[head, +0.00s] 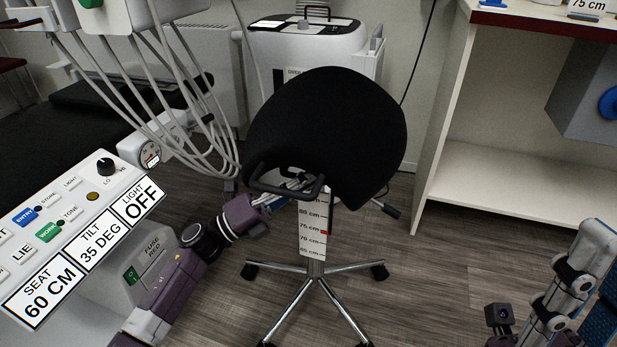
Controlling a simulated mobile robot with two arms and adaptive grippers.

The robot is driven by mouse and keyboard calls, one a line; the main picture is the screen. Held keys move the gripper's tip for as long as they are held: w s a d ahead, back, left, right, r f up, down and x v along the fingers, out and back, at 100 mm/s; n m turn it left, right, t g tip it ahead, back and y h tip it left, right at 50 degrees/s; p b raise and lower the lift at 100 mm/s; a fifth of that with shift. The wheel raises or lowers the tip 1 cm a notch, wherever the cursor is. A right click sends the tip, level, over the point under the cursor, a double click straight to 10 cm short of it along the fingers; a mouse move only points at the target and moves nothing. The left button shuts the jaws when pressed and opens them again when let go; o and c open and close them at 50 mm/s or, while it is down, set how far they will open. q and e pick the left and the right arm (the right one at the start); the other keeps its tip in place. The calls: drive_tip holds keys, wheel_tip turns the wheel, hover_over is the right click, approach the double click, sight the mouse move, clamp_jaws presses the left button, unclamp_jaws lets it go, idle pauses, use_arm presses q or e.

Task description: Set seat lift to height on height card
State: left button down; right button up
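The black saddle stool seat (330,125) stands in the middle on a chrome star base. A white scale strip (312,245) hangs below the seat, with a small red mark beside its 75 cm line. A black loop handle (258,170) sticks out at the seat's front left. My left gripper (298,183) is at this loop, under the seat's front edge; its fingers are partly hidden, and their grip is unclear. The height card (588,4) at the top right reads 75 cm. My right arm shows at the lower right, its fingertips out of view.
A control panel (75,215) at the left carries a plate reading SEAT 60 CM. Hoses hang above it. A white cabinet (310,45) stands behind the stool. A shelf unit (525,165) stands at the right. Floor between stool and shelf is clear.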

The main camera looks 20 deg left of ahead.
use_arm(q)
drive_tip(key=c, duration=2)
unclamp_jaws()
drive_tip(key=v, duration=1.2)
